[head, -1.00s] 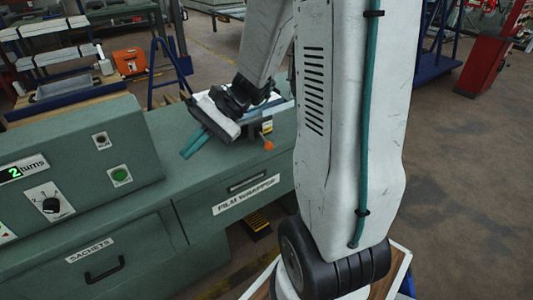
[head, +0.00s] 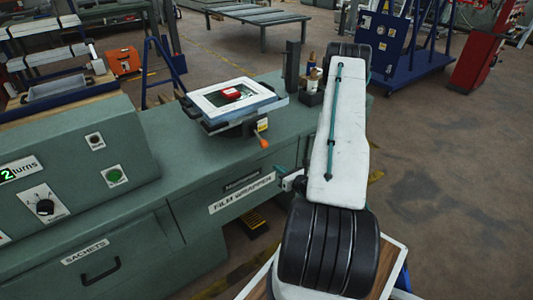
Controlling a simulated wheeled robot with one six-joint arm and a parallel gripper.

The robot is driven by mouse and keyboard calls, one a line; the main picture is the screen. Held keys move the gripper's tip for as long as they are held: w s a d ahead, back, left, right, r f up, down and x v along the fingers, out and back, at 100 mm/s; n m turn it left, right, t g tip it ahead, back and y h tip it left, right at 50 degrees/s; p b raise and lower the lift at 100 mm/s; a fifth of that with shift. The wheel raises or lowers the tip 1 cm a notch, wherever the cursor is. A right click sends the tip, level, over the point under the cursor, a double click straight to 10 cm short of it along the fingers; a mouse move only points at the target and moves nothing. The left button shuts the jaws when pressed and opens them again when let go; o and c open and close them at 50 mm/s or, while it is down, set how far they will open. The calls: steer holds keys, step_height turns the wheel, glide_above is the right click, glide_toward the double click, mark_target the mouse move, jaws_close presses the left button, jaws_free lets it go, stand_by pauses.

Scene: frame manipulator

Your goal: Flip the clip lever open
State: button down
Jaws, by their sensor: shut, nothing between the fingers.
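A white frame (head: 205,102) lies on a fixture on the green machine top, with a small red piece (head: 231,94) over its dark green middle. A lever with an orange tip (head: 263,142) hangs down at the fixture's front right corner, beside a small yellow label. It may be the clip lever, but I cannot tell its exact state. My gripper (head: 281,171) is partly hidden behind my arm, in front of the machine's front edge, below and right of the lever. Its teal fingers are small in view; it is shut and empty, apart from the lever.
A dark upright post (head: 292,66) and a black holder with small bottles (head: 312,84) stand behind the fixture, close to my arm. The green control panel (head: 75,160) rises at the left. The machine top between panel and fixture is clear.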

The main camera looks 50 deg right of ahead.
mark_target(260, 154)
steer(key=shift+s+d+f, duration=0.1)
steer(key=shift+s+f, duration=0.05)
steer(key=x, duration=0.9)
steer(key=shift+w+d+r, duration=0.25)
steer(key=shift+w, duration=0.35)
steer(key=shift+s+d+r, duration=0.1)
steer(key=shift+s+r, duration=0.2)
steer(key=shift+r, duration=0.5)
steer(key=shift+s+r, duration=0.25)
steer(key=shift+r, duration=0.6)
steer(key=shift+s+d+r, duration=0.1)
